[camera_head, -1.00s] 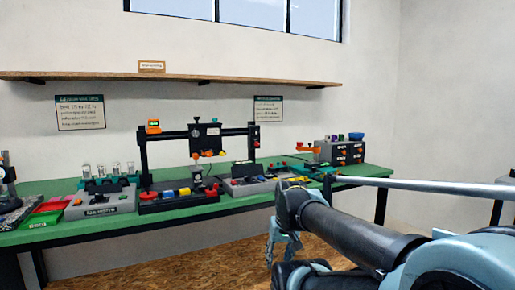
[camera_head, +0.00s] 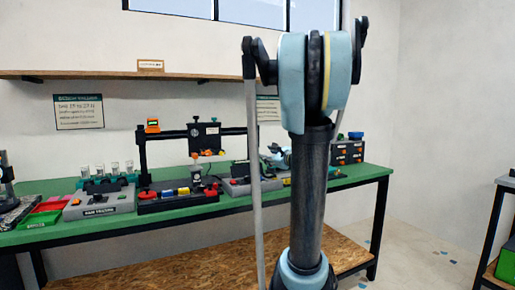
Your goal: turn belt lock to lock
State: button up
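I cannot make out for sure which part is the belt lock. A black gantry printer (camera_head: 143,155) stands on the green bench, with small orange and yellow parts on its crossbar and red, yellow and blue parts along its base. Right of it is a grey unit (camera_head: 238,187) with a red button, partly hidden by my arm. My arm rises upright in front of the bench's right part. A small pale-blue and black shape beside the arm, over the bench, looks like my gripper (camera_head: 277,154). Its fingers are too small and covered to read.
The green bench (camera_head: 345,181) runs along the wall under a wooden shelf (camera_head: 60,74). Left are a grey tray of vials (camera_head: 98,201) and red and green trays (camera_head: 40,219). A dark control box (camera_head: 348,152) stands at the right end. Another table stands far right.

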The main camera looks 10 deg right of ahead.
aim_at(257, 143)
jog(key=w+m, duration=0.1)
jog(key=w, duration=0.5)
jog(key=w+a+r+m, duration=0.1)
jog(key=w, duration=0.5)
jog(key=w+a+t, duration=0.1)
jog(key=w, duration=0.5)
jog(key=shift+w+a+r+m+h, duration=0.15)
jog(key=shift+w+r+m+h, duration=0.1)
jog(key=shift+w+m+h, duration=0.15)
jog(key=shift+c, duration=0.2)
grip_shut()
